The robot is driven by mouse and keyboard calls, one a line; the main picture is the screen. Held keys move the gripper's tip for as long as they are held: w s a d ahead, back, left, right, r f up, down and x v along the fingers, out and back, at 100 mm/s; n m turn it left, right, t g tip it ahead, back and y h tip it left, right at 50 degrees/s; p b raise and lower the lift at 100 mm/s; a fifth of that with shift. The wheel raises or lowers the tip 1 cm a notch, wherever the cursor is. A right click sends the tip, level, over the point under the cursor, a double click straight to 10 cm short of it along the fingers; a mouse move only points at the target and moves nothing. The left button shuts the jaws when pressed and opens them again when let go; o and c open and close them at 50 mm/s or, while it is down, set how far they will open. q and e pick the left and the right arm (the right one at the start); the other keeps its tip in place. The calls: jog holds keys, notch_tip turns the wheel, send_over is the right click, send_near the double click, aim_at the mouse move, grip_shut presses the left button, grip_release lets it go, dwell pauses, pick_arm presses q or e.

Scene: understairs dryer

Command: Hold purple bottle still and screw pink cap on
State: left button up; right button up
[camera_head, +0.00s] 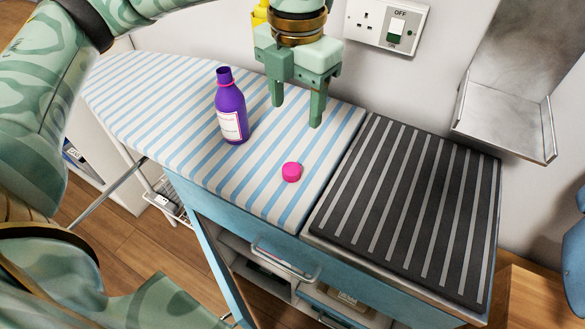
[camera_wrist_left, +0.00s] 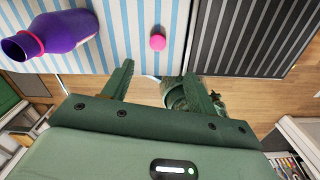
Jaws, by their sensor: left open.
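The purple bottle (camera_head: 231,108) stands upright on the striped ironing surface, with a pink ring at its neck, a pale label and no cap on its mouth. It also shows at the upper left of the left wrist view (camera_wrist_left: 68,30). The pink cap (camera_head: 291,172) lies on the same surface, to the right of the bottle and nearer the front edge. It also shows in the left wrist view (camera_wrist_left: 157,42). My left gripper (camera_head: 297,113) is open and empty, above the board, right of the bottle and behind the cap, touching neither. My right gripper is not in view.
The blue-and-white striped ironing board (camera_head: 150,95) has free room around the bottle and cap. A dark striped mat (camera_head: 405,205) lies to its right. A wall socket (camera_head: 386,24), a metal tray (camera_head: 505,120) and a yellow object (camera_head: 259,14) are at the back.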

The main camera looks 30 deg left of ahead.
pick_arm(q)
jog(key=b, duration=0.3)
send_over(291, 169)
jog(key=f, duration=0.9)
jog(key=shift+w+d, duration=0.2)
jog(key=shift+w, duration=0.2)
jog(key=shift+f, duration=0.25)
jog(key=shift+s+f+b, duration=0.1)
jog(key=shift+f+b, duration=0.1)
jog(key=shift+b, duration=0.15)
jog(key=f+b, duration=0.1)
jog(key=f, duration=0.1)
jog(key=f+b, duration=0.1)
jog(key=f, duration=0.1)
jog(key=shift+s+a+b, duration=0.2)
jog(key=shift+a+b, duration=0.05)
jog(key=shift+b, duration=0.05)
jog(key=shift+f, duration=0.45)
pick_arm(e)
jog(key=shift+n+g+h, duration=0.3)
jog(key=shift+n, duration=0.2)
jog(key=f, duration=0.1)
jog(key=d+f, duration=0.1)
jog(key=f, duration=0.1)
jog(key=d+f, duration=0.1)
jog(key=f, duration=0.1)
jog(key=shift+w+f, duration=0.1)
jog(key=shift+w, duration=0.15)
pick_arm(q)
jog(key=shift+r, duration=0.1)
